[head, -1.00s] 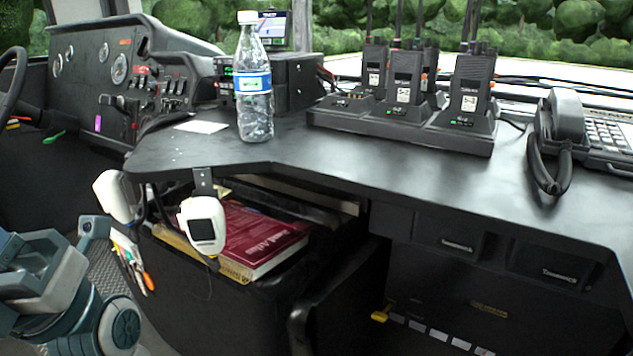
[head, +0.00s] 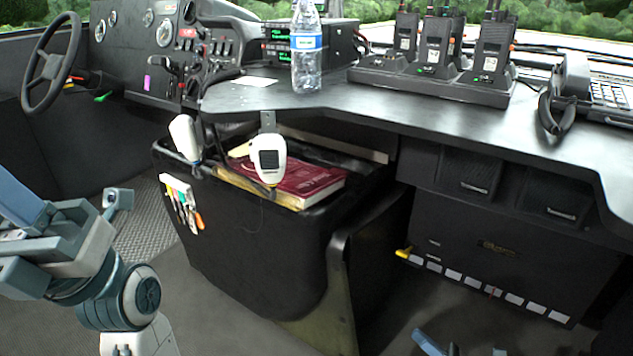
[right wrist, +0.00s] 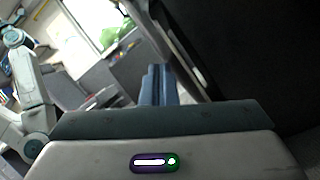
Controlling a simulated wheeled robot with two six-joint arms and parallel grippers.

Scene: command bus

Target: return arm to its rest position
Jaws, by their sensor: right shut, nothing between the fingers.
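My right gripper (head: 428,343) shows only as a small blue and grey part at the bottom edge of the head view, low over the floor and apart from the dashboard unit. In the right wrist view its blue fingers (right wrist: 157,85) lie together, shut, with nothing between them. My left arm enters at the left of the head view, bent, beside the black bin. Grey links of an arm of mine also show at the left of the right wrist view.
A black counter (head: 420,110) carries a water bottle (head: 306,55), radios in a charger (head: 430,80) and a phone (head: 572,85). Below it stands a black bin (head: 250,240) holding a red book (head: 305,183). A steering wheel (head: 50,65) is at left. Some grey floor is clear.

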